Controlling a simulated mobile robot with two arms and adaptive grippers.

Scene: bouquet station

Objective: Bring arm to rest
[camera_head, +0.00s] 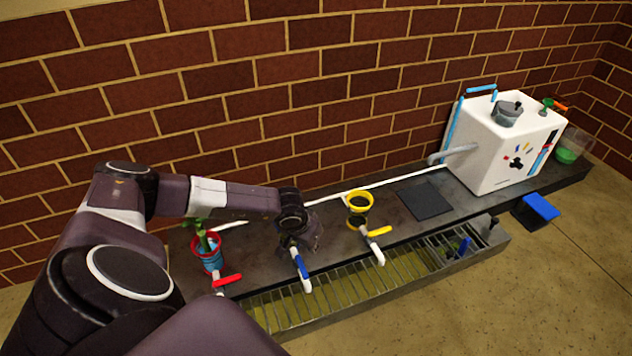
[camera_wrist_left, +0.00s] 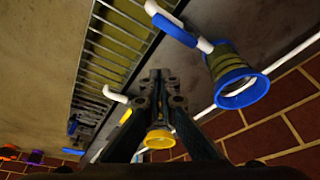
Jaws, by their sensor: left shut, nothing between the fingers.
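My left arm reaches in from the left in the head view, across the back of the dark counter. My left gripper (camera_head: 303,243) points down over the counter near the blue-handled tap (camera_head: 303,268), partly covering what stands behind it. In the left wrist view its fingers (camera_wrist_left: 160,78) are closed together with nothing between them. A blue-rimmed cup (camera_wrist_left: 238,88) stands beside the fingers in that view, apart from them. My right gripper is not in view.
A red-rimmed holder (camera_head: 209,252) with green stems stands left of the gripper, and a yellow-rimmed holder (camera_head: 359,203) right of it. A metal grate (camera_head: 340,290) runs along the front. A white machine (camera_head: 490,150) stands at the right. The brick wall (camera_head: 300,90) is close behind.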

